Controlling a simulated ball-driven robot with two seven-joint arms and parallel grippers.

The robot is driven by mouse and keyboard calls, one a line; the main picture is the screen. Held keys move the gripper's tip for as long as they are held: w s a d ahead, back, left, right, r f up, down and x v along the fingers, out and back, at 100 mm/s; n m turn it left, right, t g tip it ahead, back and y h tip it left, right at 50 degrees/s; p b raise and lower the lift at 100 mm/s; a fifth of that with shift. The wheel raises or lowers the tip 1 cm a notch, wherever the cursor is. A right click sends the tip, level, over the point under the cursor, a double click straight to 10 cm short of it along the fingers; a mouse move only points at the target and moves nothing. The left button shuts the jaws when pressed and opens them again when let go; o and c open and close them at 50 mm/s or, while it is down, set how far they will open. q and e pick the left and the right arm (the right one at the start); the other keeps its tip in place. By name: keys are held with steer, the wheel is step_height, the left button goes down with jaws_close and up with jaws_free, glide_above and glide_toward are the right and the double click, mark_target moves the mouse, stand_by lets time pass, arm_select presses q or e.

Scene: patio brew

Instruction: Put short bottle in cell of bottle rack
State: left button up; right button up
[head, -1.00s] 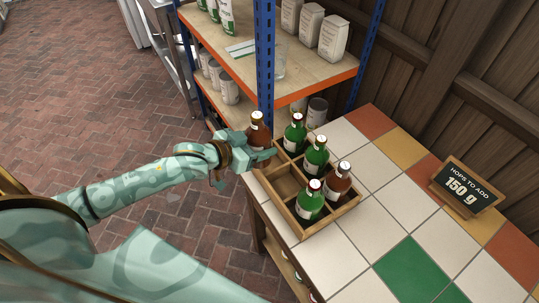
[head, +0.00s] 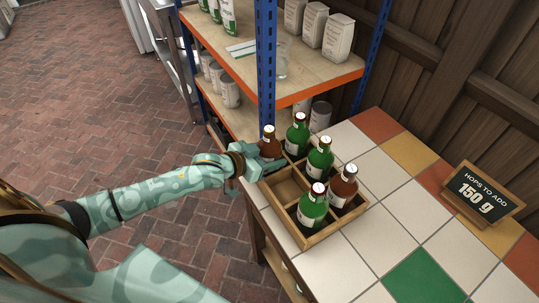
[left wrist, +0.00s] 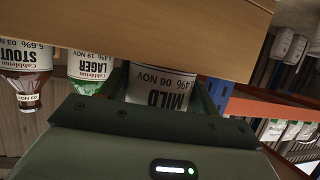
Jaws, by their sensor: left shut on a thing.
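The short bottle is brown glass with a gold cap (head: 268,145). It stands upright at the back left cell of the wooden bottle rack (head: 310,240). My left gripper (head: 266,162) is shut on it from the left. In the left wrist view, which is upside down, its label (left wrist: 160,86) reads MILD and sits between the fingers. The rack's wall (left wrist: 160,30) hides the bottle's lower part there, so it appears at least partly inside the cell. Whether it touches the cell floor is hidden. My right gripper is not in view.
The rack also holds green bottles (head: 319,160) and a brown one (head: 343,188); a cell at its left is empty. It stands on a tiled table (head: 375,240) near its left edge. A shelf's blue post (head: 266,70) rises close behind. A sign (head: 483,192) stands right.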

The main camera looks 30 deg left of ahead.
arm_select(q)
steer(key=o, duration=1.4)
steer(key=shift+r, duration=0.15)
steer(key=p+v, duration=0.4)
steer(key=v, duration=0.8)
